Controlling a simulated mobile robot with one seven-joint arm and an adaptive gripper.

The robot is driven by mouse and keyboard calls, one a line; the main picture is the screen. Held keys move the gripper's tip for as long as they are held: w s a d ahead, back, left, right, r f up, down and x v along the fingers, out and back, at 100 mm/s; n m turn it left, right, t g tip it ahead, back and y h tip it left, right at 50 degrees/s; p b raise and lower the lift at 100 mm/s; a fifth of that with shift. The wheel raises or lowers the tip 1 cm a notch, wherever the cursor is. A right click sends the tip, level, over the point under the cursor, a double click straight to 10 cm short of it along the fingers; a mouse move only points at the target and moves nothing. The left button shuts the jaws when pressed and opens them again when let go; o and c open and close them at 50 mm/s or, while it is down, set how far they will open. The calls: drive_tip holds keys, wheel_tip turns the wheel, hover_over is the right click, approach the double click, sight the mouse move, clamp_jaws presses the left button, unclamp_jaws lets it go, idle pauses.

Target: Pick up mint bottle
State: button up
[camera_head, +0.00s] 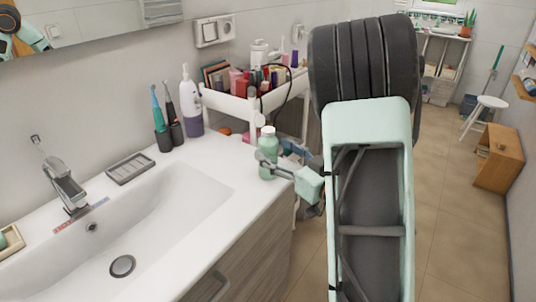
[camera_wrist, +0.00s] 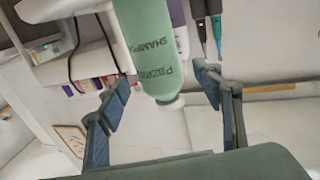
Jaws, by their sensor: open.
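The mint bottle (camera_head: 268,148) stands upright at the right edge of the white sink counter. It is pale green with a white cap. In the wrist view the mint bottle (camera_wrist: 150,40) appears upside down, with dark lettering that includes "SHAMP". My gripper (camera_head: 279,156) is at the bottle's right side, with one finger passing in front of it. In the wrist view my gripper (camera_wrist: 164,82) is open, and the bottle's cap end shows between the two fingertips. I cannot tell whether either finger touches it.
A purple-and-white bottle (camera_head: 192,105) and a toothbrush holder (camera_head: 170,137) stand on the counter behind. A white cart (camera_head: 229,103) full of cosmetics is beyond the counter. The sink basin (camera_head: 150,225) lies to the left. Open floor (camera_head: 450,190) is to the right.

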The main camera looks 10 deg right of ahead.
sight(275, 149)
drive_tip(key=shift+x, duration=1.9)
drive_tip(key=shift+r, duration=0.1)
drive_tip(key=c, duration=1.3)
drive_tip(key=shift+r, duration=0.1)
